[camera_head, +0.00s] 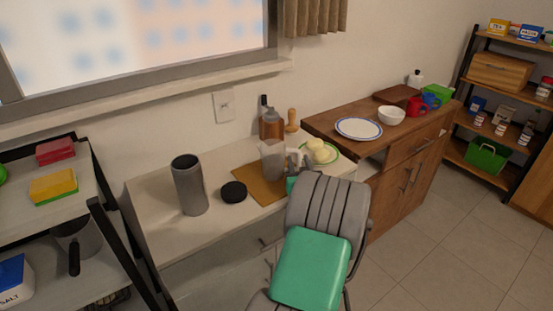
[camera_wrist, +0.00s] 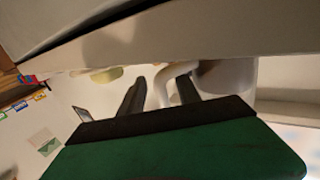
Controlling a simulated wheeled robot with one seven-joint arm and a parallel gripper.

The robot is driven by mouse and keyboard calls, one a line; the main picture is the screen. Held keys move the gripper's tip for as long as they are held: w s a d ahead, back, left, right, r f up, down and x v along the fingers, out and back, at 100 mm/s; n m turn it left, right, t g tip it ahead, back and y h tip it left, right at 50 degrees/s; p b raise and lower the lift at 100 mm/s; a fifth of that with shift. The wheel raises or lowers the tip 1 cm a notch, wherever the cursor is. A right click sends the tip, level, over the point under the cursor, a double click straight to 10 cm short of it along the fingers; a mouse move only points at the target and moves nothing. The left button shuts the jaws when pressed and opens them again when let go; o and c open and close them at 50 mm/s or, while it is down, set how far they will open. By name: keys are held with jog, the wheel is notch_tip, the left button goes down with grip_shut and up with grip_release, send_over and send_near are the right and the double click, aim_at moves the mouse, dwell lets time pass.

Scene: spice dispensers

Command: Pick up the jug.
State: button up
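The jug (camera_head: 271,160) is a pale, translucent vessel standing on the light counter, at the edge of a tan board. In the wrist view its whitish body (camera_wrist: 228,78) is at the right, with a curved white handle (camera_wrist: 168,76) on its left side. My gripper (camera_head: 296,163) is beside the jug on its right in the head view, and my arm hides part of this area. In the wrist view my gripper (camera_wrist: 161,92) is open, with the handle between its two dark fingers. I cannot tell whether the fingers touch the handle.
A grey cylinder (camera_head: 189,184) and a black round lid (camera_head: 233,191) stand left of the jug. Brown bottles (camera_head: 271,124) and a wooden item (camera_head: 292,121) are behind it. A plate with pale yellow food (camera_head: 318,148) is close on the right.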

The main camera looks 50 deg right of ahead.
jog(key=shift+x, duration=0.85)
grip_shut()
dwell(0.8)
